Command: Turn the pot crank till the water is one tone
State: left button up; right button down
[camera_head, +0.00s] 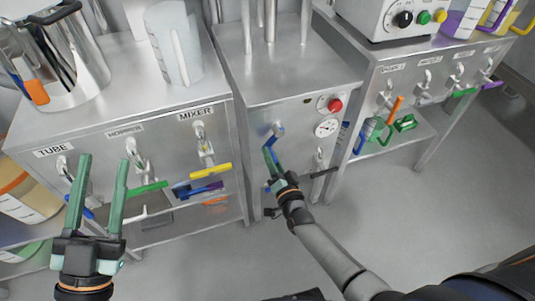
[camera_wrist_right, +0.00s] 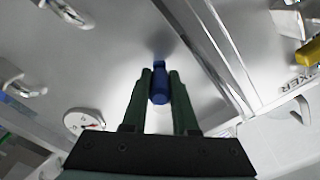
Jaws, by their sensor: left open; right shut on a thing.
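A blue handle (camera_head: 278,129) sticks out from the front of the middle steel cabinet, and it also shows in the right wrist view (camera_wrist_right: 160,84). My right gripper (camera_head: 271,147) is shut on this blue handle, with a green finger on each side of it in the wrist view (camera_wrist_right: 160,76). The handle's link to the cabinet is partly hidden, so I cannot tell its full shape. My left gripper (camera_head: 103,160) is open and empty in front of the left cabinet.
The left cabinet (camera_head: 120,98) has valves labelled TUBE, HOPPER and MIXER with coloured levers. A red button (camera_head: 335,105) and a gauge (camera_head: 326,128) sit right of the blue handle. A clear jug (camera_head: 174,45) stands at the left cabinet's back. Grey floor is free in front.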

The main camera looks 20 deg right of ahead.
pick_arm(q)
notch_tip(320, 180, down, 17)
jog(key=w+a+n+g+y+p, duration=0.1)
jog(key=w+n+g+y+p, duration=0.1)
jog(key=n+g+y+p, duration=0.1)
jog(key=shift+n+g+y, duration=0.8)
jog(key=shift+g+y, duration=0.3)
jog(key=shift+g, duration=0.7)
pick_arm(e)
jog(key=d+n, duration=0.8)
jog(key=n, duration=0.9)
jog(key=shift+d+r, duration=0.3)
jog(key=shift+r, duration=0.15)
pick_arm(q)
jog(key=shift+a, duration=0.1)
pick_arm(e)
jog(key=shift+w, duration=0.1)
pick_arm(q)
jog(key=shift+f, duration=0.1)
pick_arm(e)
jog(key=c, duration=0.7)
grip_release()
